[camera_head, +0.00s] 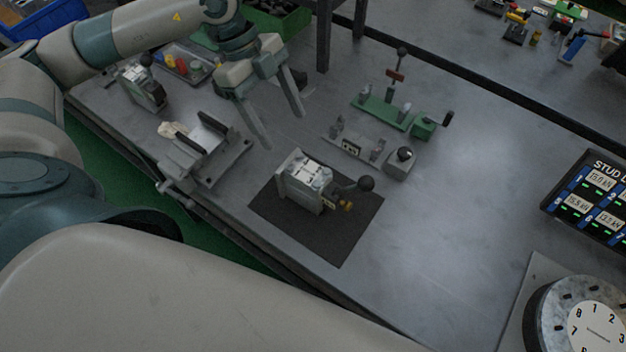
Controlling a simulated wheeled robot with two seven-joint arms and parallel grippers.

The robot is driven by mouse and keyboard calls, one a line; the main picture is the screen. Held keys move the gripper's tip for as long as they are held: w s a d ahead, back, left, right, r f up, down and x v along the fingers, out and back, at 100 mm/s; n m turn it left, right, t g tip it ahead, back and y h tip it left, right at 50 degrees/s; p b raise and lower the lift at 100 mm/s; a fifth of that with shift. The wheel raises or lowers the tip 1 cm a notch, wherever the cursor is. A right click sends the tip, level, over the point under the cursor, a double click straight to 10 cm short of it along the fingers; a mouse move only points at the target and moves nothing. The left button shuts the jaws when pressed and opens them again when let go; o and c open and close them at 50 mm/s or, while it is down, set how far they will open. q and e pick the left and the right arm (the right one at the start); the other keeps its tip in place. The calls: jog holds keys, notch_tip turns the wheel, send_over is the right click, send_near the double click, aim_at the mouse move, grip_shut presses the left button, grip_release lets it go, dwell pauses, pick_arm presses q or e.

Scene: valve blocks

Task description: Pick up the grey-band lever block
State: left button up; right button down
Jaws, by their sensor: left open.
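A lever block (306,182) with a pale top, a black ball knob and a small brass-coloured fitting sits on a dark mat (345,238) in the middle of the table. Another lever block (147,92), grey with a dark ball knob, stands at the table's left end. I cannot clearly tell the band colour on either block. My left gripper (284,131) is open and empty, its fingers pointing down above the table, up and left of the block on the mat and apart from both blocks. My right gripper is not in view.
A vise-like fixture (212,160) stands left of the mat. A green lever fixture (381,110) and a grey one (357,148) stand behind it. A tray of coloured parts (183,62) lies at upper left. A numbered dial (590,325) is at lower right. The right-centre table is clear.

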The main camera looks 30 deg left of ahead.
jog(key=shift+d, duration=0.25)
